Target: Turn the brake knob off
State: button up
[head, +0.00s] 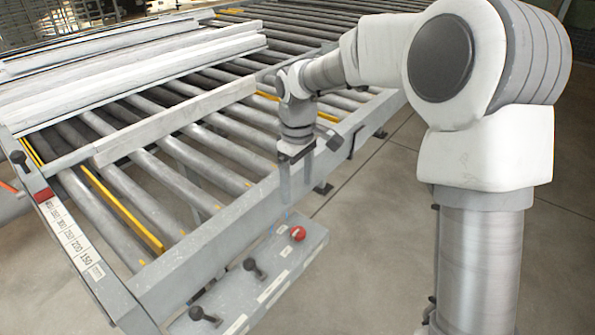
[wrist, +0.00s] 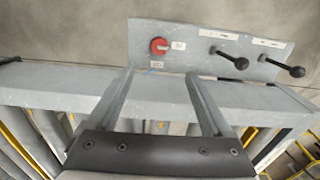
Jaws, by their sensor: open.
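A round red knob (head: 298,233) sits on the grey control panel (head: 225,290) fixed along the near side of the roller bench. In the wrist view the red knob (wrist: 159,46) shows beyond the fingertips, roughly centred between them, with a pale mark across its face and a small label beside it. The panel (wrist: 205,68) runs to the right from it. My gripper (head: 297,190) points down by the bench's side rail, above and apart from the knob. In the wrist view my gripper (wrist: 159,75) has its two fingers spread with nothing between them.
Two black-handled levers (head: 253,266) (head: 203,315) stand up from the panel beside the knob. The bench's side rail (head: 215,250) runs close to my gripper. Long pale profiles (head: 130,65) lie on the rollers. The floor (head: 370,250) right of the bench is clear.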

jog(key=shift+r, duration=1.45)
